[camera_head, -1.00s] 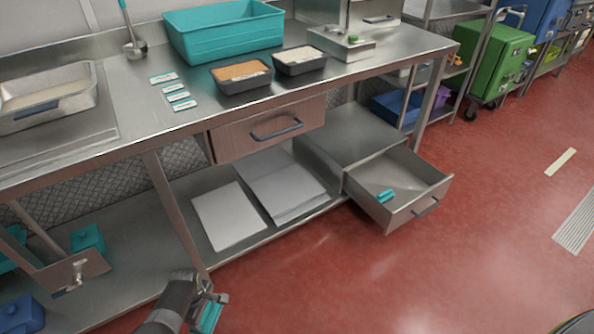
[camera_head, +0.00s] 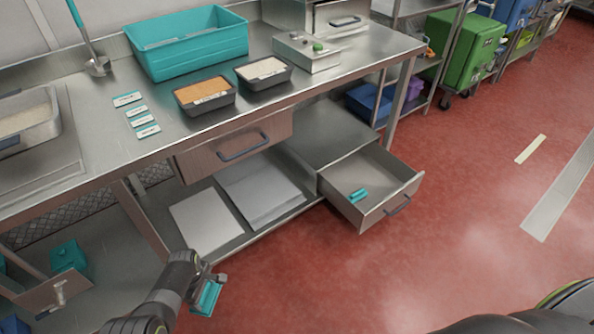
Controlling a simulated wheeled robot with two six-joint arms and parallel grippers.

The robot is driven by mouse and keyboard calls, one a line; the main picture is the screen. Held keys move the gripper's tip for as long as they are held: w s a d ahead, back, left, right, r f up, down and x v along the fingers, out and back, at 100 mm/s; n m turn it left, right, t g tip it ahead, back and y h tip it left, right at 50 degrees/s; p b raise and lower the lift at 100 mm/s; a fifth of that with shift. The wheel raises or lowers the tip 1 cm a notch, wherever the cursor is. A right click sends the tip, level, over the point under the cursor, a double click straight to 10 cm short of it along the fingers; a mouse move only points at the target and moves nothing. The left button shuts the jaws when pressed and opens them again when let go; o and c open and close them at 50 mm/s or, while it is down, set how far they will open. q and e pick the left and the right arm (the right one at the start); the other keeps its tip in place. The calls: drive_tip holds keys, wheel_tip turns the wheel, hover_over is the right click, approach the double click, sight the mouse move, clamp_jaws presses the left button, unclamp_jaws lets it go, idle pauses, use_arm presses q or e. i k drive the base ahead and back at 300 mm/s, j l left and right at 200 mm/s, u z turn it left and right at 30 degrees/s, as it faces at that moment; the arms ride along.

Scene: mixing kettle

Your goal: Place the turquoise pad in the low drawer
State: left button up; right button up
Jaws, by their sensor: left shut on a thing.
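My left gripper (camera_head: 212,285) is shut on a turquoise pad (camera_head: 207,299), held above the red floor in front of the table at the lower left. The low drawer (camera_head: 378,187) is pulled open below the table's right end, to the right of and beyond the gripper. A small turquoise piece (camera_head: 357,195) lies inside the drawer, near its left side. The right gripper is not in view.
A closed drawer (camera_head: 236,153) hangs under the tabletop. Turquoise tub (camera_head: 187,45), two dark trays and several small labelled cards are on the steel table. White boards (camera_head: 207,220) lie on the lower shelf. Red floor in front of the open drawer is clear.

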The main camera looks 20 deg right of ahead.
sight(374, 186)
drive_tip(key=i+l+z, duration=0.15)
drive_tip(key=i+l, duration=0.15)
drive_tip(key=l, duration=0.25)
drive_tip(key=i+l+z, duration=0.2)
drive_tip(key=l, duration=0.35)
drive_tip(key=i+l+z, duration=0.15)
drive_tip(key=i+l, duration=0.3)
